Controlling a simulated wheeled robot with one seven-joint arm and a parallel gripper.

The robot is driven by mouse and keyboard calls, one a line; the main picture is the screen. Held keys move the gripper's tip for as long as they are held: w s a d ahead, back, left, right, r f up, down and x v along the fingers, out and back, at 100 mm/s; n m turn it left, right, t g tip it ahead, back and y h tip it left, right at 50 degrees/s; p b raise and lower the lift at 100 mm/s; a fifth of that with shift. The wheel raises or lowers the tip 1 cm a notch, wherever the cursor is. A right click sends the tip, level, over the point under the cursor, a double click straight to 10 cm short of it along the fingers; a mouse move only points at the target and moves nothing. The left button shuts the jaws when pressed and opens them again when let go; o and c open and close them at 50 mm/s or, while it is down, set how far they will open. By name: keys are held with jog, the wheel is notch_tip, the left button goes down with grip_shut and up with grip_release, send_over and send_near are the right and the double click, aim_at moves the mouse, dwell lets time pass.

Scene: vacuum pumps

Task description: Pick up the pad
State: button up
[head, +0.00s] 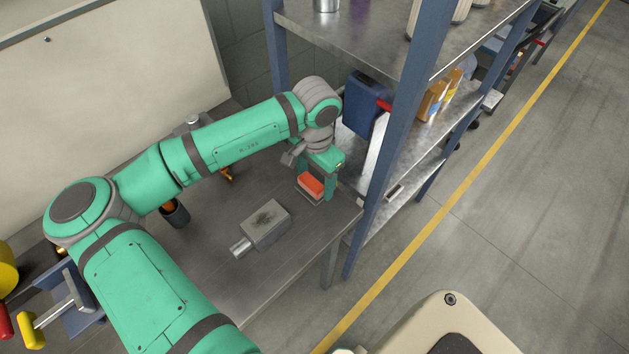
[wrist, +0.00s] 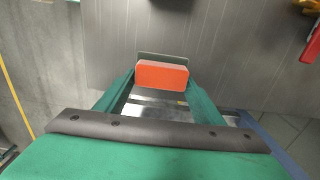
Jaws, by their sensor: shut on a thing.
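The pad is an orange-red block (head: 311,184) with a thin greenish-grey plate at its edge. It is at the right end of the grey workbench (head: 205,262). In the wrist view the pad (wrist: 162,75) sits between the two green fingers. My gripper (head: 326,187) is shut on the pad, one finger at each short end. I cannot tell whether the pad touches the bench or is slightly above it.
A grey metal block with a stub (head: 265,224) lies on the bench left of the pad. A blue-posted shelf (head: 392,150) stands close on the right, with a blue container (head: 365,104). A dark cup (head: 176,213) stands further left. Bare bench lies around the block.

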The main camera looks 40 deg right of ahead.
jog(key=shift+r, duration=0.35)
jog(key=s+a+r, duration=0.8)
jog(key=s+r, duration=0.3)
jog(key=r, duration=0.1)
jog(key=shift+s, duration=0.25)
jog(key=shift+o, duration=0.5)
jog(key=shift+w, duration=0.1)
